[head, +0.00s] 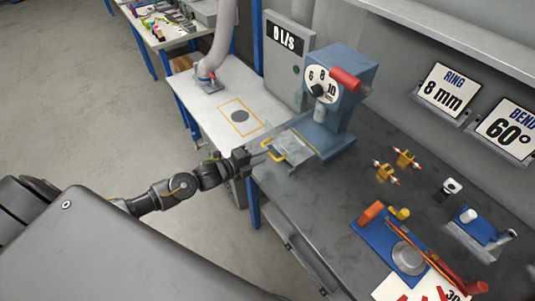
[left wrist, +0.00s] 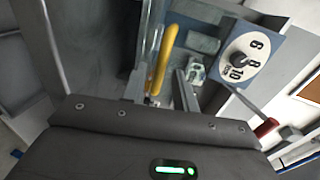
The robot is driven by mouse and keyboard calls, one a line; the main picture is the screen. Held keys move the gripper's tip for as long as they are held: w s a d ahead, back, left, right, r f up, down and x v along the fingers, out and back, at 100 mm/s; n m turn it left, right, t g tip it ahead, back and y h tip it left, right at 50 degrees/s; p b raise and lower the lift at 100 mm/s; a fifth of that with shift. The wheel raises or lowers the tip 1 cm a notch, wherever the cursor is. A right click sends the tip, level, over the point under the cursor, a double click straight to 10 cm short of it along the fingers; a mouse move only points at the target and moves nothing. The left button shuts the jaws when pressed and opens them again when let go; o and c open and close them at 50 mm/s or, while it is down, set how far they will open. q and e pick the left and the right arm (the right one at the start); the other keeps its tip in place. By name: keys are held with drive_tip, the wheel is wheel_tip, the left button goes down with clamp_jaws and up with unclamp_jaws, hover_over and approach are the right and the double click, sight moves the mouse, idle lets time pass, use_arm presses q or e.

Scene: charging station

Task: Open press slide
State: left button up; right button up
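The blue press (head: 338,95) stands at the back of the dark workbench, with a dial marked 6, 8 and 10 and a red lever handle (head: 346,79). Its clear-topped slide (head: 296,144) lies low at its front, with a yellow handle (head: 277,155) facing my left gripper (head: 262,154). In the left wrist view, the yellow handle (left wrist: 163,58) shows between the two fingers of my left gripper (left wrist: 160,90), which are apart with space beside the handle. Whether a finger touches it I cannot tell. The dial (left wrist: 240,62) also shows there. My right gripper is not in view.
Yellow fittings (head: 394,165) and a blue bending jig (head: 395,240) with an orange lever lie on the bench to the right. Signs "RING 8 mm" (head: 445,89) and "BEND 60°" stand behind. A grey cabinet (head: 287,65) reading "0 L/s" and a white table (head: 210,105) are left of the press.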

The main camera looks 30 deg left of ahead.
use_arm(q)
drive_tip(key=b+v, duration=0.1)
drive_tip(key=v, duration=0.6)
drive_tip(key=shift+s, duration=0.15)
